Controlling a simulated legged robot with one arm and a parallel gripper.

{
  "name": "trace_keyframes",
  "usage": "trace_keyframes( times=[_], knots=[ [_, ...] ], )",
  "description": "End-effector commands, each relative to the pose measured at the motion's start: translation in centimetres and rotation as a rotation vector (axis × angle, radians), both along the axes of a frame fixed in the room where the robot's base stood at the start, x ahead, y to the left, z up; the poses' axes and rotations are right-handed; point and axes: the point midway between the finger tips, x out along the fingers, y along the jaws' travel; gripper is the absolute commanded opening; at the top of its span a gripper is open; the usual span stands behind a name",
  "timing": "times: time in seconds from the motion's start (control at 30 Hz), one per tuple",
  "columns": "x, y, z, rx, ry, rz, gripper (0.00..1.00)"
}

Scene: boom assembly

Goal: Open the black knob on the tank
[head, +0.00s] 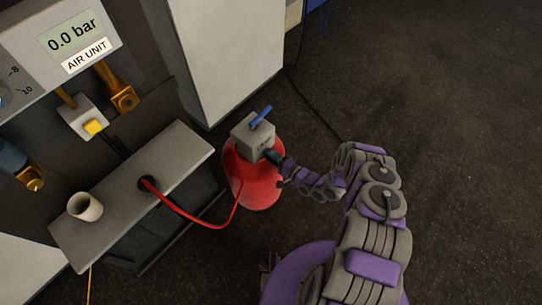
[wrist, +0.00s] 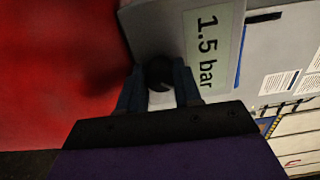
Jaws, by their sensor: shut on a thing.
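The red tank (head: 258,186) stands on the dark floor in the middle of the head view, with a grey box (head: 247,134) on top. A blue handle (head: 261,117) sits on top of this box. My gripper (head: 275,157) reaches the right side of the box from the right. In the wrist view the black knob (wrist: 159,72) lies between the two fingers of my gripper (wrist: 158,88), which are shut on it. The box's display (wrist: 206,48) reads 1.5 bar. The red tank (wrist: 60,60) fills the left of the wrist view. The knob is hidden in the head view.
A red hose (head: 190,215) runs from the grey shelf (head: 185,150) to the tank. A white cup (head: 85,207) stands on the shelf. The air unit (head: 62,38) at the upper left reads 0.0 bar. A white cabinet (head: 228,55) stands behind the tank. Floor at right is clear.

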Motion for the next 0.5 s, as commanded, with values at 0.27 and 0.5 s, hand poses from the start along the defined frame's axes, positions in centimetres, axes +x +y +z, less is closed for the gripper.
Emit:
trace_keyframes(
  times=[0.27,0.5],
  knots=[
    [0.04,-0.46,-0.49,0.029,0.057,-0.012,0.03],
    [0.03,-0.48,-0.52,0.033,0.062,-0.013,0.03]
  ],
)
